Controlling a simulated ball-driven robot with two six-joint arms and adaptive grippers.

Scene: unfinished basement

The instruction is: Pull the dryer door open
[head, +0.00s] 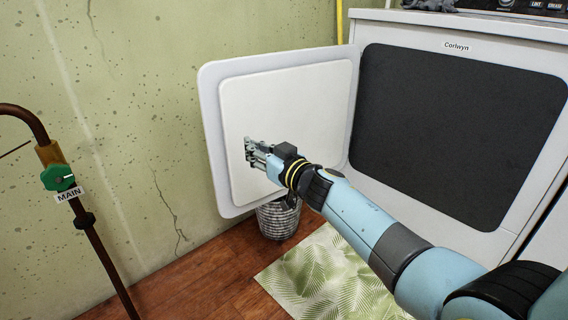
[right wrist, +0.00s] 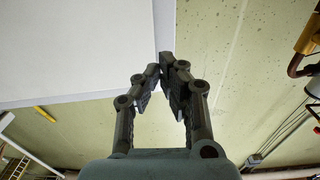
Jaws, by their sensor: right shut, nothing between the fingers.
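The white dryer door (head: 303,91) stands wide open in the head view, swung out to the left of the dryer (head: 470,38). Its inner panel faces me. The dryer's opening (head: 450,125) shows as a dark area. My right gripper (head: 249,150) is in front of the door's inner panel, toward its free left edge. Its fingers are shut with nothing between them. In the right wrist view the fingertips (right wrist: 165,62) come together beside the edge of a white panel (right wrist: 75,50). I cannot tell whether they touch it. My left gripper is not in view.
A woven basket (head: 278,218) stands on the wooden floor below the door. A leaf-patterned rug (head: 322,275) lies before the dryer. A brown pipe with a green valve (head: 58,178) runs up the left side. The stained wall (head: 150,100) is behind the door.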

